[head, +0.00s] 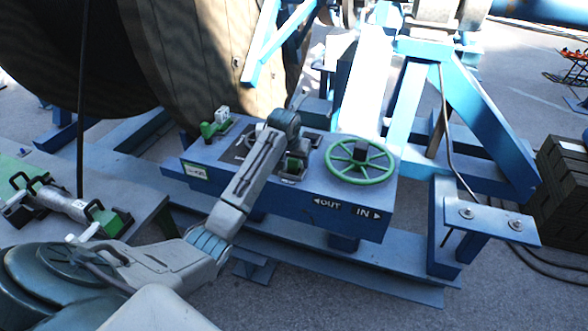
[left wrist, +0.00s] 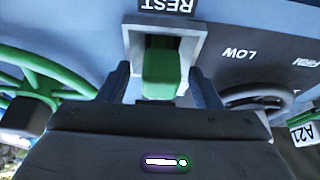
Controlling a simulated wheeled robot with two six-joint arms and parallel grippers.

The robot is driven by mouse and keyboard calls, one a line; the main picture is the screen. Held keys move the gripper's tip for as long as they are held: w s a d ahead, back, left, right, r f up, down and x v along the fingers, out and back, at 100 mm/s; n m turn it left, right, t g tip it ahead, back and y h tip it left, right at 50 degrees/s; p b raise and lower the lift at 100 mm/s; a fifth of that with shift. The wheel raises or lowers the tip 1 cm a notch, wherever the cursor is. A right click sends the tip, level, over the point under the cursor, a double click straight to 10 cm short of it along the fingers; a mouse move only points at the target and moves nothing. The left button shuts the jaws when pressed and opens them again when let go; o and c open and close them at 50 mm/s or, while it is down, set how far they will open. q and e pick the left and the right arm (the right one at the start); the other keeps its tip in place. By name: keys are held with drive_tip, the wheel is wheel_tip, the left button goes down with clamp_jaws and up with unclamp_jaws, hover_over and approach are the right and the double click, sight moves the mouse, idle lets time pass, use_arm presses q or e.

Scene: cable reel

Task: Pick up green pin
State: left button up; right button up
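The green pin (left wrist: 160,75) stands in a square grey socket (left wrist: 190,45) beside a label reading REST in the left wrist view. My left gripper (left wrist: 161,84) is open, with one dark finger on each side of the pin. A gap shows between the pin and each finger. In the head view my left gripper (head: 293,172) is over the blue console (head: 290,203), left of the green handwheel (head: 360,160). Some green shows at the fingers there, and my arm hides part of the area. My right gripper is not in view.
The handwheel stands close to the right of my left gripper, above OUT and IN labels. A green and white fitting (head: 216,124) is at the console's back left. A bench (head: 125,185) holds a grey tool with green ends. The large reel (head: 190,60) stands behind.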

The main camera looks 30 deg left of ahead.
use_arm(q)
drive_tip(key=c, duration=1.1)
drive_tip(key=shift+r, duration=0.1)
clamp_jaws()
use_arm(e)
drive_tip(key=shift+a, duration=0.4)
